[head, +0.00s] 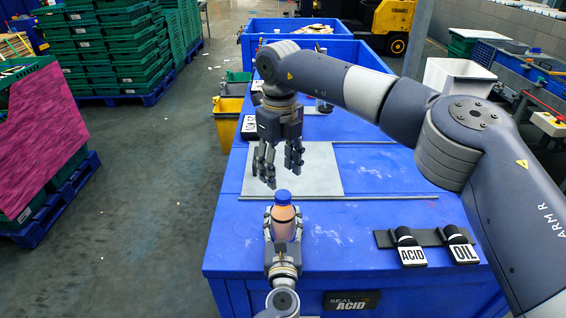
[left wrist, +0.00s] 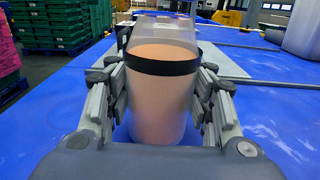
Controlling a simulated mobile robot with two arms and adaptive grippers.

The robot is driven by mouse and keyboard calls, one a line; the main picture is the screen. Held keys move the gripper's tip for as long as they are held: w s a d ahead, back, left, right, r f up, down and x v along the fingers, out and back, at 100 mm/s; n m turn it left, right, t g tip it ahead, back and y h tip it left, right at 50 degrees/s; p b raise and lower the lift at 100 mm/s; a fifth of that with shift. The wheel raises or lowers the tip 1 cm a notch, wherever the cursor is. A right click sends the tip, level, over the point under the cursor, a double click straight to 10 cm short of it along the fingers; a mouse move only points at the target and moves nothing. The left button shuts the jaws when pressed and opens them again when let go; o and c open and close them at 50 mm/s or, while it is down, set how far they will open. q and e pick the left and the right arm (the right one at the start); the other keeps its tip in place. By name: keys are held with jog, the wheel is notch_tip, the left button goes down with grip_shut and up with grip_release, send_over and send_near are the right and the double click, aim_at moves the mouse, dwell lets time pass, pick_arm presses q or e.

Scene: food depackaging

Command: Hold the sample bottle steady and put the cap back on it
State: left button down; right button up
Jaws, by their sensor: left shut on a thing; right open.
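The sample bottle (head: 284,226) is clear at the top and filled with something peach-coloured. It stands upright near the front of the blue table. Its blue cap (head: 283,197) sits on its top; I cannot tell how tightly. My left gripper (head: 283,220) is shut around the bottle's sides.
A grey mat (head: 318,172) lies behind the bottle, with a thin rail (head: 370,197) along its front. Two dark holders labelled ACID (head: 412,256) and OIL (head: 465,254) lie at the right front. The blue tabletop between the bottle and these is clear.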

aim_at(283, 194)
jog(key=n, duration=0.7)
jog(key=shift+d+r, duration=0.15)
jog(key=shift+r, duration=0.1)
jog(key=n, duration=0.7)
jog(key=shift+d+r, duration=0.15)
jog(key=shift+r, duration=0.15)
jog(key=shift+w+f, duration=0.1)
jog(key=shift+f, duration=3.95)
